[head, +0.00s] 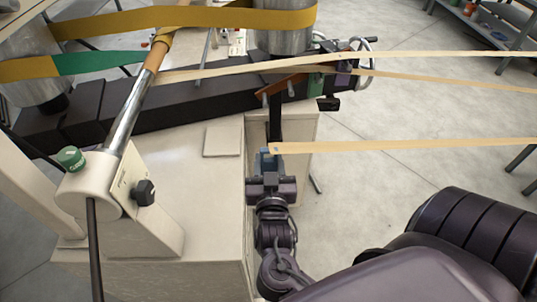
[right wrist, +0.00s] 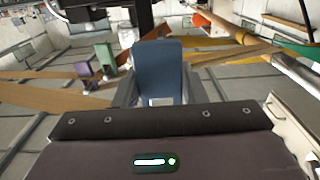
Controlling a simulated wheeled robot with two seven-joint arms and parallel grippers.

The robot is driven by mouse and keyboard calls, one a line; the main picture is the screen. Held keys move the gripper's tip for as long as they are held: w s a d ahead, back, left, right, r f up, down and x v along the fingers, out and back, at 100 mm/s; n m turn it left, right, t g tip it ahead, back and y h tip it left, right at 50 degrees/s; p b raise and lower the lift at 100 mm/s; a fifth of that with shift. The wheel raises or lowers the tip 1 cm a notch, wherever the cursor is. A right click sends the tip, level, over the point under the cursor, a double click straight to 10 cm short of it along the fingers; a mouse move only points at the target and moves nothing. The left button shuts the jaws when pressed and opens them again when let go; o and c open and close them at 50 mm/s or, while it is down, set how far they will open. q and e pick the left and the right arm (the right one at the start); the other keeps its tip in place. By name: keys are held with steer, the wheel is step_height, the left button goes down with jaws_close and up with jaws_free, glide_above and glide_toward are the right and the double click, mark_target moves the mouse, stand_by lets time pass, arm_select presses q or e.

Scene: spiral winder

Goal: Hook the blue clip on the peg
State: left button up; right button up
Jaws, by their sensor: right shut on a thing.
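My right gripper (head: 268,163) is shut on the blue clip (head: 266,155), beside the right edge of the pale machine base. In the right wrist view the blue clip (right wrist: 158,70) stands upright between the two fingers (right wrist: 158,92). A tan strip (head: 400,145) runs from the clip to the right edge in the head view. The peg cannot be picked out for certain; a dark upright post (head: 275,118) shows just behind the clip. My left gripper is not in view.
A green clip (head: 296,85) and a purple clip (head: 343,77) sit on other strips near the dark beam (head: 190,105). They also show in the right wrist view, green (right wrist: 105,57) and purple (right wrist: 86,72). A metal bar (head: 128,115) slants up at left.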

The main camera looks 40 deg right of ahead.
mark_target(269, 165)
steer(key=shift+p+v, duration=0.6)
steer(key=shift+v, duration=1.35)
steer(key=shift+r, duration=0.1)
